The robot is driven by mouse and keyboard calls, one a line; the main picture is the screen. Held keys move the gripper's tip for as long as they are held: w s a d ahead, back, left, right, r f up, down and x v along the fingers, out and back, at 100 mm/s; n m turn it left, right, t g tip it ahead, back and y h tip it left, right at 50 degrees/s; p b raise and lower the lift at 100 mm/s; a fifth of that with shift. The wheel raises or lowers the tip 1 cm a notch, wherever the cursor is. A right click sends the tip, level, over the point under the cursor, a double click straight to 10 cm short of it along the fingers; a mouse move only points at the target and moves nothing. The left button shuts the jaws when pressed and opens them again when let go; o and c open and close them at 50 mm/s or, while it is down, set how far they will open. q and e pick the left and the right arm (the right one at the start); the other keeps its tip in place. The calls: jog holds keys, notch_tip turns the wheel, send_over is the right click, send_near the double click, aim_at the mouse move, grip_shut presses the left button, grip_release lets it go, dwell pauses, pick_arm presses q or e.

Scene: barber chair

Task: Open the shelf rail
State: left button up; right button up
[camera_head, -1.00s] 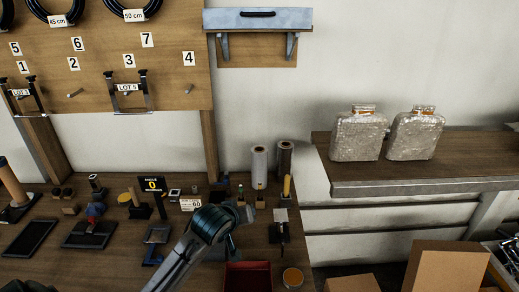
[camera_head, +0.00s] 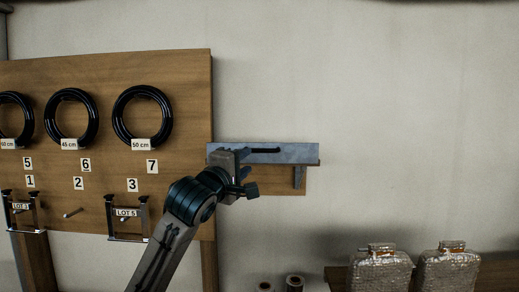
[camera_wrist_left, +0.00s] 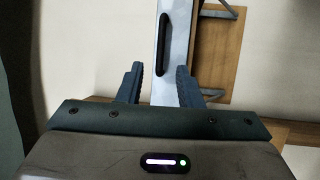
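The shelf (camera_head: 225,155) is a pale blue-grey metal piece on brackets against a wooden backing on the wall. A dark elongated bar (camera_head: 264,150) runs along its face. My left gripper (camera_head: 249,181) is in front of the shelf's left part and hides some of it. In the left wrist view the gripper (camera_wrist_left: 160,84) is open and empty. Its fingers are wide apart, and the shelf (camera_wrist_left: 183,30) and its dark bar (camera_wrist_left: 165,44) appear beyond and between them. I cannot tell the exact gap to the shelf. My right gripper is not in view.
A wooden board (camera_head: 110,75) with hanging black hoses (camera_head: 142,116) and numbered pegs is left of the shelf. Two textured jars (camera_head: 380,272) stand low at right. The wall right of the shelf is clear.

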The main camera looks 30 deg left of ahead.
aim_at(260, 151)
pick_arm(q)
jog(key=p+x, duration=0.4)
jog(key=x, duration=0.3)
jog(key=shift+w+r, duration=0.1)
jog(key=shift+w, duration=0.2)
jog(key=shift+w+p, duration=0.3)
jog(key=shift+w, duration=0.15)
jog(key=shift+a, duration=0.1)
jog(key=shift+c, duration=0.7)
grip_shut()
